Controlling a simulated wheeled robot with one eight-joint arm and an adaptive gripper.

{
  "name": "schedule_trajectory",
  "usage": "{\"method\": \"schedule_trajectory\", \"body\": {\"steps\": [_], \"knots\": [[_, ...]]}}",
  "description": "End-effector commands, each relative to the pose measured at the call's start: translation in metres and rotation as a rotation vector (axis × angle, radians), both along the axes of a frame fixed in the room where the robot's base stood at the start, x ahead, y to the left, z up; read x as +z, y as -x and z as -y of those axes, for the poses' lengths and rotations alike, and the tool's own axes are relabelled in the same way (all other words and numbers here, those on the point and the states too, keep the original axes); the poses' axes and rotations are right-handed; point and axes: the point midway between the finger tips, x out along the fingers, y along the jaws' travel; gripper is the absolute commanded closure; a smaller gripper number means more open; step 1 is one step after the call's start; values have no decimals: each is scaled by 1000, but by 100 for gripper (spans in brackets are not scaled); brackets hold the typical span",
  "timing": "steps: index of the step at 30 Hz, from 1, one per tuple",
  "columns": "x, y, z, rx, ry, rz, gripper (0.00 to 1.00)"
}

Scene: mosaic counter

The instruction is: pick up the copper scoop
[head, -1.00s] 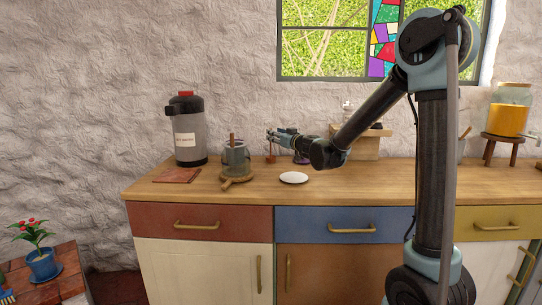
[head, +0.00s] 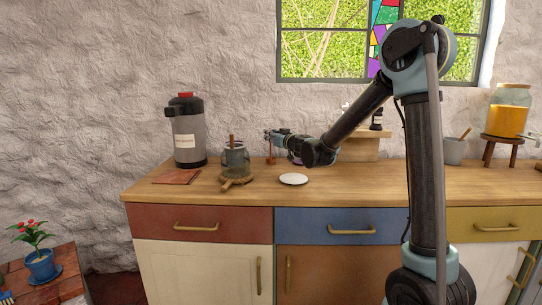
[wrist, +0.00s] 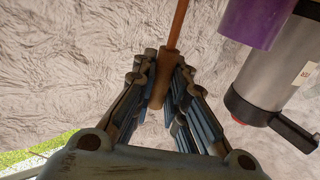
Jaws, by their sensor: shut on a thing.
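My gripper (head: 269,134) is above the back of the counter, to the right of the grey jar. In the wrist view my gripper (wrist: 163,85) is shut on the brown handle of the copper scoop (wrist: 161,80). A thin copper-brown shaft runs from the handle to the top edge of that view; the scoop's bowl is out of that frame. In the head view the copper scoop (head: 271,158) is a small reddish-brown shape hanging below the fingers. I cannot tell whether its lower end touches the counter.
A grey jar (head: 236,160) with a wooden utensil stands on a round wooden board left of my gripper. A red-topped pump flask (head: 189,140) is farther left. A white plate (head: 293,179) lies in front. A purple cylinder (wrist: 257,20) shows in the wrist view. The counter's front edge is clear.

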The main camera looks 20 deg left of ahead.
Motion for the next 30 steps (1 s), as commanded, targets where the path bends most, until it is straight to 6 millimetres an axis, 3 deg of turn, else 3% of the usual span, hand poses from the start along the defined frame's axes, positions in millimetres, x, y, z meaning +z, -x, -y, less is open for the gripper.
{"method": "schedule_trajectory", "body": {"steps": [6,11,30], "knots": [[3,0,0,0,0,0,100],[17,1,0,0,0,0,100],[150,1,0,1,0,0,100]]}}
